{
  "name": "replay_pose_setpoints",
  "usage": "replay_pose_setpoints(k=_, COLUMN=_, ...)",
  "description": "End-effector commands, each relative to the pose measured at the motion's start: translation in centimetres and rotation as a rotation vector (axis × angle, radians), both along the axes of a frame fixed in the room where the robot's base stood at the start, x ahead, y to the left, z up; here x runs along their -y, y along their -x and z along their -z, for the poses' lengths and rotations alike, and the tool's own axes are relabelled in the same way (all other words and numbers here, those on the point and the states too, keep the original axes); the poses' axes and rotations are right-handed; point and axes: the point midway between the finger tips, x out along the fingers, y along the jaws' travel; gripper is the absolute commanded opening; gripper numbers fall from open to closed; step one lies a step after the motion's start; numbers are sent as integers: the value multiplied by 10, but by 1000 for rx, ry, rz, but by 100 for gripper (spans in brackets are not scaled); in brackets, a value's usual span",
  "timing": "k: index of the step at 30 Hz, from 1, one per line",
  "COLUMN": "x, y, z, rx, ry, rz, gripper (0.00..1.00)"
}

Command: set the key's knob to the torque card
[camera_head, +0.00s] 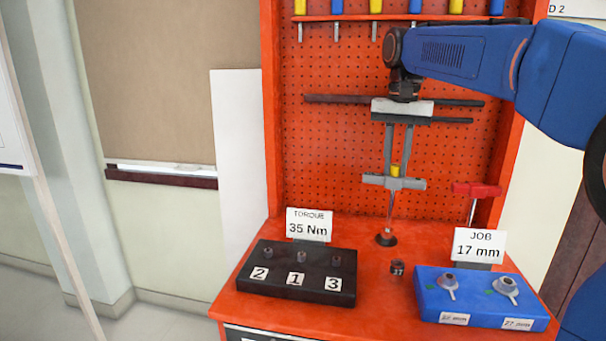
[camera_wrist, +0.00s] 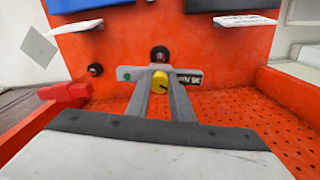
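The key is an upright grey T-shaped tool with a crossbar (camera_head: 408,184), a yellow knob (camera_head: 395,171) on top and a thin shaft down to a black round base (camera_head: 386,239). In the wrist view the knob (camera_wrist: 159,80) has a dark mark, and the crossbar has a green dot and a printed label too blurred to read surely. My gripper (camera_head: 397,172) points down from above, its two fingers on either side of the knob and seemingly touching it. The torque card (camera_head: 309,225) reads 35 Nm.
A job card (camera_head: 479,244) reads 17 mm. A black block (camera_head: 280,290) numbered 2, 1, 3 stands left, a blue block (camera_head: 440,311) right. A small socket marked 17 (camera_head: 397,268) lies between. A red-handled tool (camera_head: 477,190) stands right of the key. Orange pegboard is behind.

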Motion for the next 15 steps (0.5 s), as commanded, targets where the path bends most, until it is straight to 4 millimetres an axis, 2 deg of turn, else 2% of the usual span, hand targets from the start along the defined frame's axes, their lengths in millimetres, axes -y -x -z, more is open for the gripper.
replay_pose_setpoints(k=1, x=0, y=-1, z=6, rx=-12, ry=2, rz=0, gripper=34)
replay_pose_setpoints(k=7, x=0, y=-1, z=6, rx=-12, ry=2, rz=-1, gripper=34)
replay_pose_setpoints(k=8, x=0, y=-1, z=6, rx=-12, ry=2, rz=-1, gripper=28)
replay_pose_setpoints(k=9, x=0, y=-1, z=6, rx=-12, ry=2, rz=-1, gripper=34)
replay_pose_setpoints(k=15, x=0, y=-1, z=4, rx=-11, ry=2, rz=-1, gripper=34)
